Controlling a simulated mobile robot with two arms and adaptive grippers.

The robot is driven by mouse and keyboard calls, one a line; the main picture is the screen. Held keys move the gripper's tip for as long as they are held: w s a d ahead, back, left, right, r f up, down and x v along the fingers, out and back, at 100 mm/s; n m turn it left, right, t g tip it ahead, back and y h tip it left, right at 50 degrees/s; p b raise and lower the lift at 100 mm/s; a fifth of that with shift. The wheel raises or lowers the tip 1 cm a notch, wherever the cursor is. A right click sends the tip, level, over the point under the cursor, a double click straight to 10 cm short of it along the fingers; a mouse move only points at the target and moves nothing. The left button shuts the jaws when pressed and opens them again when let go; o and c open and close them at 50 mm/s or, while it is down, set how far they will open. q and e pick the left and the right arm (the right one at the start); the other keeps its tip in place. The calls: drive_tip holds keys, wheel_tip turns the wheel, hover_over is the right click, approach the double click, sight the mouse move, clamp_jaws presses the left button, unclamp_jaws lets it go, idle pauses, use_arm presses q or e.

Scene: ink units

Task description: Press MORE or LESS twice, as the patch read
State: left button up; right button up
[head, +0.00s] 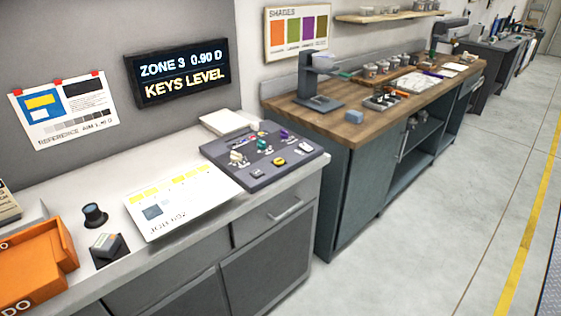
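A dark grey control panel (222,153) lies on the left counter. It carries several coloured knobs or levers, with a dark key (257,174), a yellow key (279,161) and a pale key (305,147) along its front. Their labels are too small to read, so I cannot tell which are MORE and LESS. A black display (184,73) on the wall reads "ZONE 3 0.90 D" and "KEYS LEVEL". A printed sheet (185,212) with yellow patches lies left of the panel. A small grey-topped device (107,243) sits on a black square. Neither gripper is in view.
A reference sheet (65,108) hangs on the wall; its aim number is hard to read. An orange box (35,262) and a black round object (95,215) are at the left. A wooden-topped bench (335,121) stands beyond the counter. The floor (440,200) at right is clear.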

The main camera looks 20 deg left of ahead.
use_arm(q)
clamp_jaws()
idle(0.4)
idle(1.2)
